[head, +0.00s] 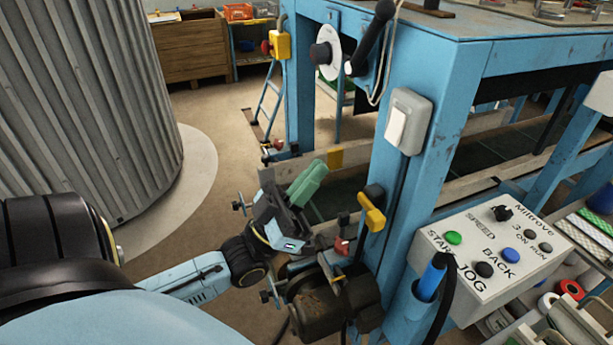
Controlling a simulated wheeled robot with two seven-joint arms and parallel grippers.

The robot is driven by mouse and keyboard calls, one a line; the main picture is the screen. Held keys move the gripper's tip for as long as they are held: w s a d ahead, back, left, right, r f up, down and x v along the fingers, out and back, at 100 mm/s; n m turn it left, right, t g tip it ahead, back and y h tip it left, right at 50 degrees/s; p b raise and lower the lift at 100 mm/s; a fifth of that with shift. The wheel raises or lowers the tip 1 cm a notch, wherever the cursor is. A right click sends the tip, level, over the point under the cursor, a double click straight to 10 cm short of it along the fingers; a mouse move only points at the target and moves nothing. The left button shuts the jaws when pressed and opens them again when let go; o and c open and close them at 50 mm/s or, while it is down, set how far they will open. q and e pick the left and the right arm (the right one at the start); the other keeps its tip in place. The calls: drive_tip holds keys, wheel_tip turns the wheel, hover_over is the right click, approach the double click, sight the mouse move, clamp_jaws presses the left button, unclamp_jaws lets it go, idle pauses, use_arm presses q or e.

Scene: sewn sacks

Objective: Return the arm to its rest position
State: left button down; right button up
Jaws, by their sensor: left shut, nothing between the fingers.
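My left arm (185,278) comes in from the lower left. My left gripper (314,170) has green fingers, which are shut together with nothing between them. It points up and to the right, in front of the blue machine frame (395,215) and left of its near post. I cannot tell how far apart the gripper and the frame are. My right gripper is not in view.
A control box (490,245) with buttons and a knob stands at the right. A grey switch (405,122) is on the post. A dark motor (335,303) sits below my gripper. A corrugated column (85,100) stands at the left. Floor (225,130) shows clear between.

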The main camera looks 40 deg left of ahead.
use_arm(q)
drive_tip(key=shift+s+a+f, duration=0.15)
drive_tip(key=shift+s+f, duration=0.15)
idle(0.5)
